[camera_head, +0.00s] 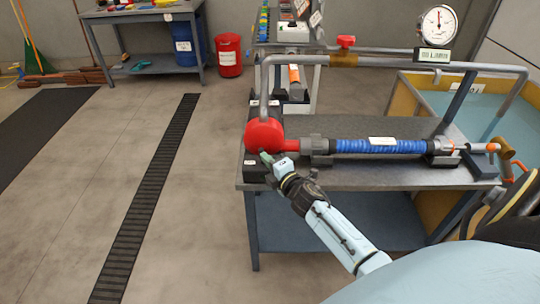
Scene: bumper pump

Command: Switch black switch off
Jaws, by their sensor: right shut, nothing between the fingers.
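My right gripper (267,158) is shut and empty at the front left corner of a grey workbench (350,178). Its fingertips are just below a red round pump part (265,135); I cannot tell whether they touch anything. A dark box (254,172) with a small pale label sits at this corner, partly hidden behind the gripper. I cannot make out a black switch on it or whether it is on or off. My left gripper is out of view.
A blue ribbed hose (380,146) runs along the bench to a metal rod at the right. A grey pipe (390,62) arches above it, with a round gauge (438,25) on top. A yellow-edged water tank (408,95) stands behind.

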